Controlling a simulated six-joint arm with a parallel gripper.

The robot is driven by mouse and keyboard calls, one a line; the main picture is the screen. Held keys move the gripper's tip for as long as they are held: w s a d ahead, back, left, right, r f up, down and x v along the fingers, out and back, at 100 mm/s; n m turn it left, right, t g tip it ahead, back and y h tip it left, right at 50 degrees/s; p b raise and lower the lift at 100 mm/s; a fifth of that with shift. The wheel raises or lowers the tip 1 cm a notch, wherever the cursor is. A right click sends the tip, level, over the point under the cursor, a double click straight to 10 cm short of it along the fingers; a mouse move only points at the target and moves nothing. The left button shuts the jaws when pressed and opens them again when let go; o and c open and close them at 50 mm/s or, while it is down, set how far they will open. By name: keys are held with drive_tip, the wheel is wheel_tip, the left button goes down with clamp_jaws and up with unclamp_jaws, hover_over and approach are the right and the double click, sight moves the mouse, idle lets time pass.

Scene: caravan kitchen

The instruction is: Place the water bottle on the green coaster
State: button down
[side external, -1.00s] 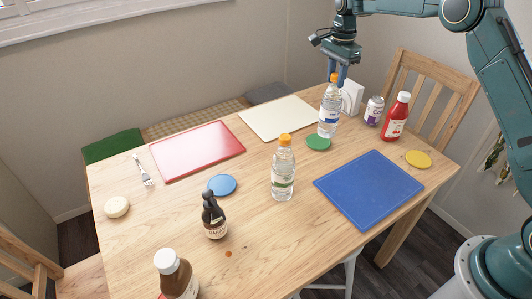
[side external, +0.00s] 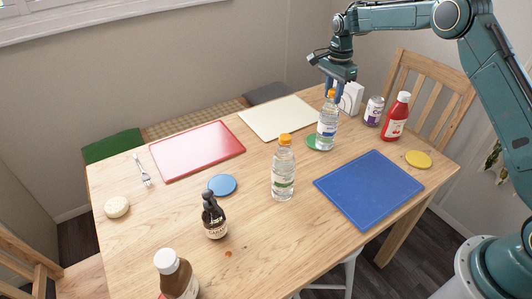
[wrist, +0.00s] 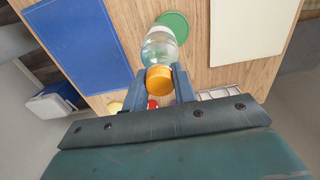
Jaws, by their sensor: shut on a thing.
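A clear water bottle with an orange cap (side external: 327,128) is upright in my gripper (side external: 334,88), whose fingers are shut around its cap. The wrist view shows the orange cap (wrist: 158,80) between the fingers (wrist: 158,88). The green coaster (side external: 311,141) lies on the table, partly hidden behind the bottle's lower part. In the wrist view the coaster (wrist: 176,22) shows just beyond the bottle's base. I cannot tell whether the base touches the coaster or the table. A second similar bottle (side external: 283,172) stands nearer the table's middle.
A blue board (side external: 370,189) lies right of the held bottle, a cream board (side external: 277,117) behind left. A can (side external: 374,111), ketchup bottle (side external: 395,118) and white holder (side external: 351,98) stand close by at the right. A blue coaster (side external: 222,185) lies further left.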

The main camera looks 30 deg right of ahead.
drive_tip(key=c, duration=1.1)
unclamp_jaws()
drive_tip(key=shift+f, duration=0.15)
drive_tip(key=shift+r, duration=0.2)
wheel_tip(320, 180, up, 12)
